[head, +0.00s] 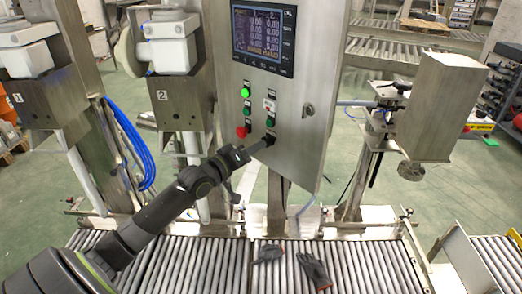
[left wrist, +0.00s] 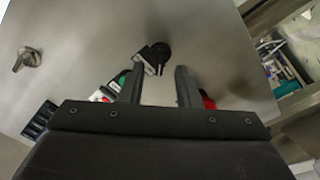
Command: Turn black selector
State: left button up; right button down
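The black selector (left wrist: 160,54) is a round black knob on the steel panel face, seen in the left wrist view just beyond my fingertips and roughly centred between them. In the head view the selector (head: 270,138) is low on the control cabinet (head: 300,150), partly covered by my gripper. My left gripper (head: 262,146) reaches up to it from the lower left. In the left wrist view its two fingers (left wrist: 160,74) are apart with nothing between them; contact with the knob cannot be told. My right gripper is not in view.
A red button (head: 241,132) is left of the selector, with green buttons (head: 245,92) above. A key lock (head: 308,110) is on the right. The cabinet's screen (head: 264,38) is above. Gloves (head: 315,268) lie on the roller conveyor (head: 370,265) below.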

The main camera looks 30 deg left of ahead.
pick_arm(q)
jog(key=w, duration=0.3)
jog(key=shift+d, duration=0.3)
grip_shut()
